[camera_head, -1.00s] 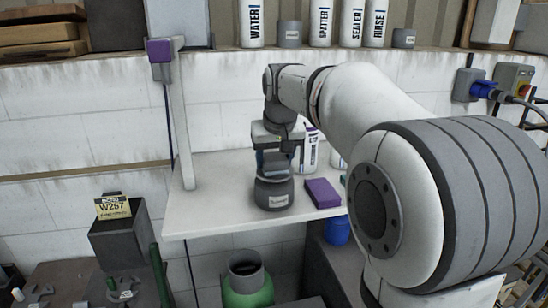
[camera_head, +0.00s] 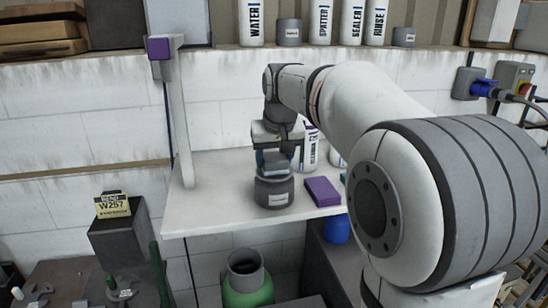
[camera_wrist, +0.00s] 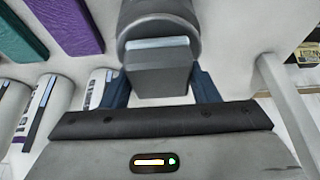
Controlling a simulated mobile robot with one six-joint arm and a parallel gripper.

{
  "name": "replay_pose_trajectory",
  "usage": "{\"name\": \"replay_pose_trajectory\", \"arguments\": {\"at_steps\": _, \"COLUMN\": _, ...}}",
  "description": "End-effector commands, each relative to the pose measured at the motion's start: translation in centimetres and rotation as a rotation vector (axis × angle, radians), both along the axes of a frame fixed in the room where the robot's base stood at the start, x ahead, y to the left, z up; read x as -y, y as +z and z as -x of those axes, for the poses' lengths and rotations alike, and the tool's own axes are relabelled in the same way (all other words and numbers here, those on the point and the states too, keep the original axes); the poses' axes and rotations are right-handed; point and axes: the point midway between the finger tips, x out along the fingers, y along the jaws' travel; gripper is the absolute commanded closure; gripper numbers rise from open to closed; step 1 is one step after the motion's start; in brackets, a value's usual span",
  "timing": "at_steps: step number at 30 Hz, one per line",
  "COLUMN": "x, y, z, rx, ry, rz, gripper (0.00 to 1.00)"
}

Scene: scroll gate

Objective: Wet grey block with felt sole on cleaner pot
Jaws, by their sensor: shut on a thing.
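My gripper (camera_head: 276,158) is shut on the grey block (camera_wrist: 158,78), with a blue finger on each side of it in the wrist view. A pale strip, likely the felt sole (camera_wrist: 157,43), shows along the block's end facing the pot. The dark grey cleaner pot (camera_head: 275,193) stands upright on the white shelf, with a pale label on its front. It also shows at the top of the wrist view (camera_wrist: 155,12). The block is right over the pot's mouth; I cannot tell whether the sole touches the pad or rim.
A purple block (camera_head: 322,191) lies right of the pot on the white shelf (camera_head: 215,212), with a teal one (camera_wrist: 22,32) beside it. White bottles, one marked CLEANER (camera_head: 310,152), stand behind. A post (camera_head: 180,120) rises at the shelf's left; the shelf's left part is clear.

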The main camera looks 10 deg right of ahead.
Motion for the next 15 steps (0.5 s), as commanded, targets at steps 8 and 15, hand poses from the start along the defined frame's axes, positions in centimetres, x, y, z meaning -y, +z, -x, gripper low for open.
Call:
{"name": "replay_pose_trajectory", "arguments": {"at_steps": 8, "x": 0.0, "y": 2.3, "z": 0.0, "rx": -0.001, "ry": 0.000, "rz": 0.000, "gripper": 0.64}}
{"name": "replay_pose_trajectory", "arguments": {"at_steps": 15, "x": 0.0, "y": 4.3, "z": 0.0, "rx": 0.001, "ry": 0.000, "rz": 0.000, "gripper": 0.64}}
